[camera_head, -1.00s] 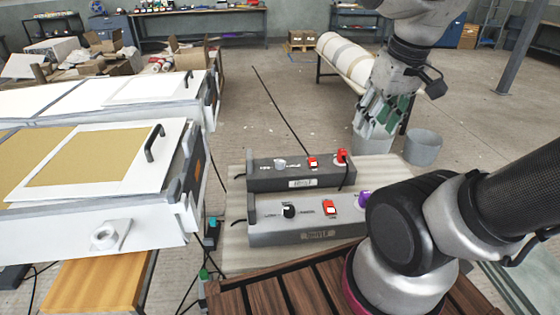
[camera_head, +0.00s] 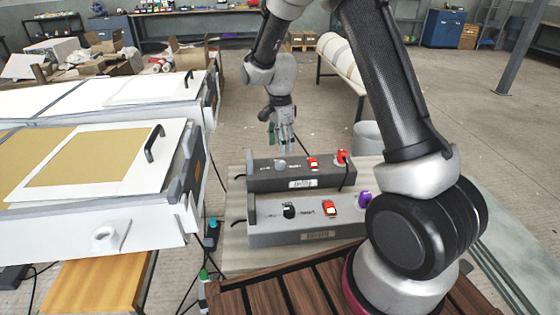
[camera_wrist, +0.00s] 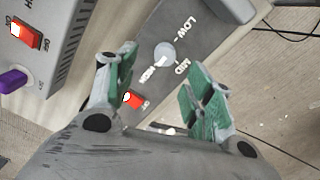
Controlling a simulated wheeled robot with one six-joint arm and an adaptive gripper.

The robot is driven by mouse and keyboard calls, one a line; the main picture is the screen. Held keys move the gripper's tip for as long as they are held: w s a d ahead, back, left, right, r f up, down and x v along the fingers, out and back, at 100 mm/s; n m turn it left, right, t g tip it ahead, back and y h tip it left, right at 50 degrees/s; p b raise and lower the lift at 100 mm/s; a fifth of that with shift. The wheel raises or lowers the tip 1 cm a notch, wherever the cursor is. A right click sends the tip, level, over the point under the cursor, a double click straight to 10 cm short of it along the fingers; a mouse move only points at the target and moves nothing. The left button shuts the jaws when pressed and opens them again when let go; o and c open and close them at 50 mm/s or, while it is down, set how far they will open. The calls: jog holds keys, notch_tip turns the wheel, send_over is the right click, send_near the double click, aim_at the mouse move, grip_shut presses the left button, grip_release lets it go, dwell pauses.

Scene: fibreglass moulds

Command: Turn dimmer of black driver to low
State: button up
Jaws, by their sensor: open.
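The black driver (camera_head: 300,184) is the darker box at the back of the pale board, with a light grey dimmer knob (camera_head: 280,165) on its top. In the wrist view the knob (camera_wrist: 164,54) sits among the words LOW, MID and HIGH on the dark panel (camera_wrist: 205,50). Its pointer direction is too small to tell. My gripper (camera_head: 283,146) is above and behind the driver, close to the knob in the head view. In the wrist view its green-padded fingers (camera_wrist: 160,85) are spread and empty, with the knob ahead between them, apparently untouched.
A lighter grey driver (camera_head: 300,235) with a black knob (camera_head: 288,211), a red switch (camera_head: 329,208) and a purple plug (camera_head: 364,199) stands in front. The black driver has its own red switch (camera_head: 313,164) and a red plug (camera_head: 342,156). White moulds (camera_head: 100,215) stand left.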

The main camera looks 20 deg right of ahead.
aim_at(280, 162)
jog(key=m, duration=0.2)
jog(key=shift+w+m, duration=0.35)
jog(key=shift+m, duration=0.05)
jog(key=shift+f, duration=0.15)
notch_tip(280, 162, down, 8)
jog(key=shift+r, duration=0.25)
jog(key=c, duration=1)
jog(key=shift+c, duration=0.2)
